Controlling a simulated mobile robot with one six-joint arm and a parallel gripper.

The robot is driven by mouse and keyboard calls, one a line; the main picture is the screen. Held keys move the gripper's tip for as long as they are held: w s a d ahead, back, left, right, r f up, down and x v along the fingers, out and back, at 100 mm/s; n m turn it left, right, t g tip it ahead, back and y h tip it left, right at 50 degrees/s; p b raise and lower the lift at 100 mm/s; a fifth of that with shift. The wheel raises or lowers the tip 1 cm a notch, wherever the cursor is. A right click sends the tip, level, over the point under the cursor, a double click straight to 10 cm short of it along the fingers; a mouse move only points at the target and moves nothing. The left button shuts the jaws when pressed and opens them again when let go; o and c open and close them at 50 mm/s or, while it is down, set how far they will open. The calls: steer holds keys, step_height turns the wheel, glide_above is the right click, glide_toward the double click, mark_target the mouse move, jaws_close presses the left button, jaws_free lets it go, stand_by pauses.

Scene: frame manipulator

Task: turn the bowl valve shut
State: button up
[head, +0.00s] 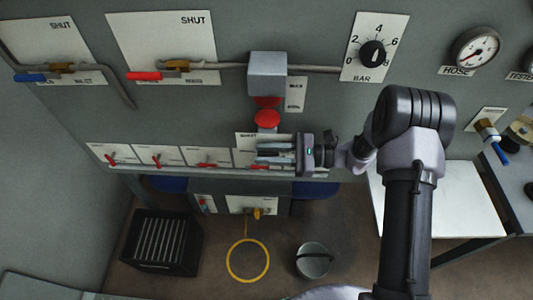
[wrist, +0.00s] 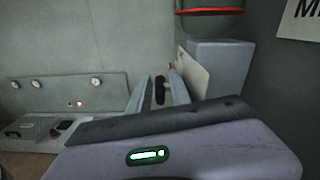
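My gripper (head: 268,152) is in front of the fourth plate in the row of small valves, just below a red round part (head: 267,119) under a grey block (head: 267,73). In the wrist view its fingers (wrist: 160,88) stand apart, with a small dark part showing between them; I cannot tell whether it touches them. A red tip shows behind the right finger. A dark bowl-like body with a red rim (wrist: 210,11) hangs above. I cannot read which valve is labelled bowl. A red handle (head: 258,166) on the fourth plate is partly hidden by my gripper.
Two larger valves, with a blue handle (head: 30,78) and a red handle (head: 143,76), sit upper left under SHUT plates. More small red valves (head: 157,158) line the ledge to the left. A black crate (head: 161,242), yellow hoop (head: 248,261) and bucket (head: 314,260) are on the floor.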

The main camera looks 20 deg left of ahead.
jaws_close()
steer(key=shift+r+p, duration=0.15)
steer(key=shift+p, duration=0.2)
steer(key=shift+r+h+p, duration=0.15)
steer(key=shift+h+p, duration=0.35)
steer(key=shift+p, duration=0.3)
steer(key=h+p, duration=0.2)
steer(key=p, duration=0.1)
steer(key=shift+t, duration=0.4)
steer(key=h+p, duration=0.1)
steer(key=h, duration=0.1)
steer(key=t+h+p, duration=0.1)
steer(key=p, duration=0.1)
steer(key=shift+f+h, duration=0.2)
steer(key=shift+h, duration=0.2)
steer(key=shift+f+p, duration=0.1)
steer(key=shift+p, duration=0.2)
